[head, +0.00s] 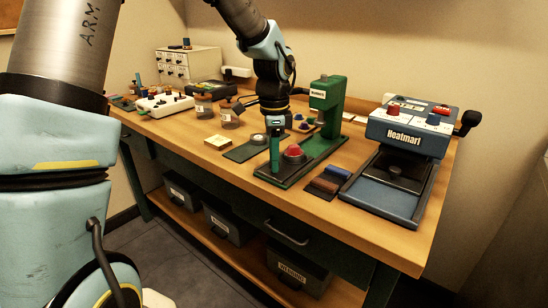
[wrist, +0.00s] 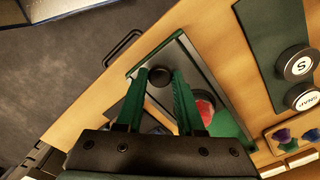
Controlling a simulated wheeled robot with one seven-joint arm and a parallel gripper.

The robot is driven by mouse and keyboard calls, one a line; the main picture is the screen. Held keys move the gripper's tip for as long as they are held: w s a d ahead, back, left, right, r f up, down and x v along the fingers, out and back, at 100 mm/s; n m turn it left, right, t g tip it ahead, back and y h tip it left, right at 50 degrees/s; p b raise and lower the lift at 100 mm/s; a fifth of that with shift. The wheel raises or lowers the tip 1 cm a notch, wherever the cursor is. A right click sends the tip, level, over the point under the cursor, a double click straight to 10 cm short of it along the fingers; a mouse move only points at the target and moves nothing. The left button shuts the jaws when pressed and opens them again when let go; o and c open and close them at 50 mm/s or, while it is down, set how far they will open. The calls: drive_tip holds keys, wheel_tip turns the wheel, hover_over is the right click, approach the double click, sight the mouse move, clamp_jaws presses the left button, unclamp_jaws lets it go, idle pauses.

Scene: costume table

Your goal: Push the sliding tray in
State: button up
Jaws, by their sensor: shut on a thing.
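The green press (head: 328,105) stands near the front middle of the table, with a long low green-edged base. A flat dark tray (wrist: 178,56) shows at the front end of that base in the wrist view. My gripper (head: 274,168) points down over this front end, left of a red round part (head: 293,151). In the wrist view my green fingers (wrist: 160,78) are shut on a black knob (wrist: 159,74) at the tray's front. The red part (wrist: 204,106) shows partly behind the right finger. My fingers hide some of the tray.
A dark mat (head: 246,149) and a yellow pad (head: 217,142) lie to the left. A drawer handle (head: 286,232) juts out below the table's front edge.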

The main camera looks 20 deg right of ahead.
clamp_jaws()
idle(0.8)
